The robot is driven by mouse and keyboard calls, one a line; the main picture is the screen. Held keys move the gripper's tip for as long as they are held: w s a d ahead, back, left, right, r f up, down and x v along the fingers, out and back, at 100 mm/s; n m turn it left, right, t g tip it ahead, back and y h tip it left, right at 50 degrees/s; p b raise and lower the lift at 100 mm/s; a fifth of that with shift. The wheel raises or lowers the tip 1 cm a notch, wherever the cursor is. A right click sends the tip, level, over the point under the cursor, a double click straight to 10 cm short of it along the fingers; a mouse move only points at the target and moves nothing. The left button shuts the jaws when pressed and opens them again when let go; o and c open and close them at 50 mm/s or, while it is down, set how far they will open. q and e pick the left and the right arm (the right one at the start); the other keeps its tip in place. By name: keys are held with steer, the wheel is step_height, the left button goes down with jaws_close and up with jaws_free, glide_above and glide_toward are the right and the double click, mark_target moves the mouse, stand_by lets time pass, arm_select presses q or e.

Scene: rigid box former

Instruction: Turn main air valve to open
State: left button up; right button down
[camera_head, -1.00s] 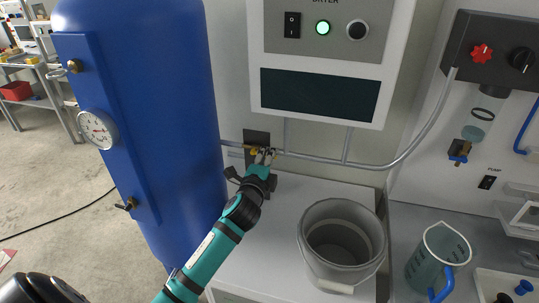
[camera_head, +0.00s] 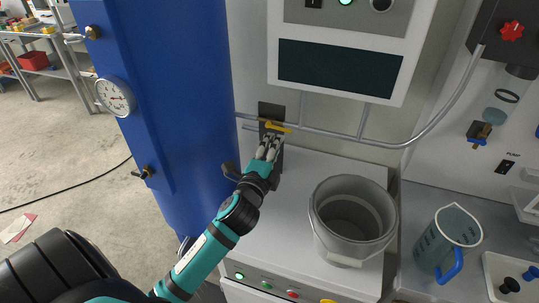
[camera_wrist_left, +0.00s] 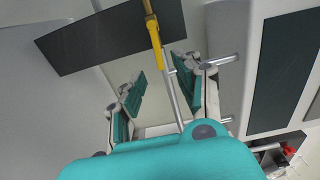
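The main air valve's yellow handle (camera_head: 275,126) sits on the grey pipe (camera_head: 320,131), in front of a dark plate (camera_head: 271,110) right of the blue tank. The handle looks roughly in line with the pipe. It also shows at the top of the left wrist view (camera_wrist_left: 154,38). My left gripper (camera_head: 267,149) is just below and in front of the handle, apparently apart from it. In the left wrist view its two fingers (camera_wrist_left: 159,88) are spread, with nothing held between them. My right gripper is not in view.
The blue tank (camera_head: 160,70) with a gauge (camera_head: 115,96) stands on the left. A panel with a dark screen (camera_head: 345,72) hangs above the pipe. A grey bucket (camera_head: 352,220) stands right of my arm on the white surface. A jug (camera_head: 446,240) is further right.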

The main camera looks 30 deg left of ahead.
mark_target(279, 128)
arm_select(q)
steer(key=shift+v, duration=1.7)
steer(key=shift+c, duration=0.3)
steer(key=shift+f+b, duration=0.25)
steer(key=shift+b, duration=0.05)
steer(key=shift+c, duration=1)
steer(key=f+m+b, duration=0.4)
steer(key=m, duration=0.1)
steer(key=f+m+t+b, duration=0.1)
steer(key=f+m+b, duration=0.1)
steer(key=b, duration=0.1)
steer(key=shift+w+a+m+y, duration=0.15)
steer(key=shift+a+m+y, duration=0.15)
steer(key=shift+m, duration=0.1)
jaws_close()
steer(key=w+a+r+m+t+b, duration=0.1)
steer(key=w+r+m, duration=0.1)
steer(key=w+m, duration=0.7)
steer(key=shift+w+a+r+m+t+b, duration=0.2)
steer(key=shift+w+a+m+t+b, duration=0.15)
steer(key=shift+m, duration=0.75)
